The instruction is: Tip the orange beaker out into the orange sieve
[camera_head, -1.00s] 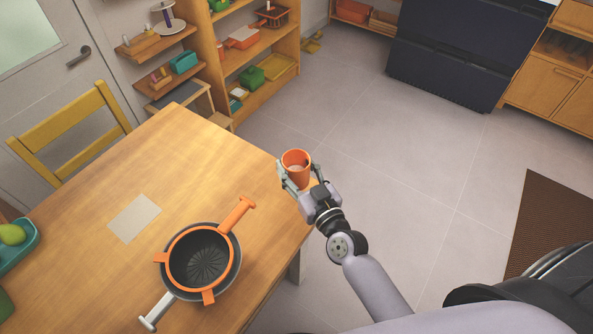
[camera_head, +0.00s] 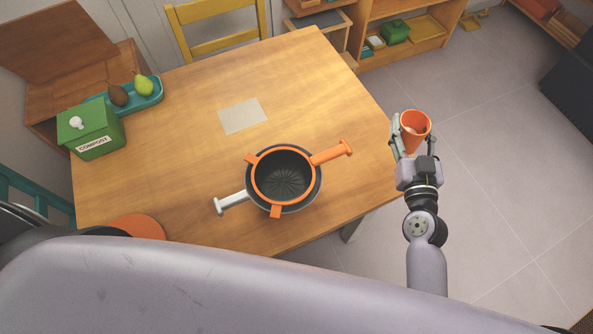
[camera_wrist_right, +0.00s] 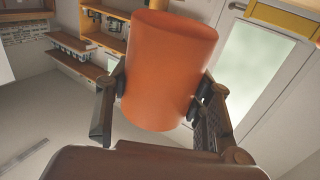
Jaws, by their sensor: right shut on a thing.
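The orange beaker (camera_head: 415,124) is held by my right gripper (camera_head: 412,150), off the right edge of the table. Its mouth faces up and something pale shows inside it. In the right wrist view the beaker (camera_wrist_right: 168,70) sits between both fingers of the right gripper (camera_wrist_right: 162,95). The orange sieve (camera_head: 257,190), with a dark mesh, rests on a grey pan (camera_head: 317,192) with a white handle on the table, left of the beaker. The sieve's handle points to the upper right. My left gripper is not in view.
The wooden table (camera_head: 200,200) also carries a pale card (camera_head: 242,116), a green compost box (camera_head: 92,130) and a teal tray (camera_head: 150,101) with a pear and a brown item. A yellow chair (camera_head: 217,43) stands behind.

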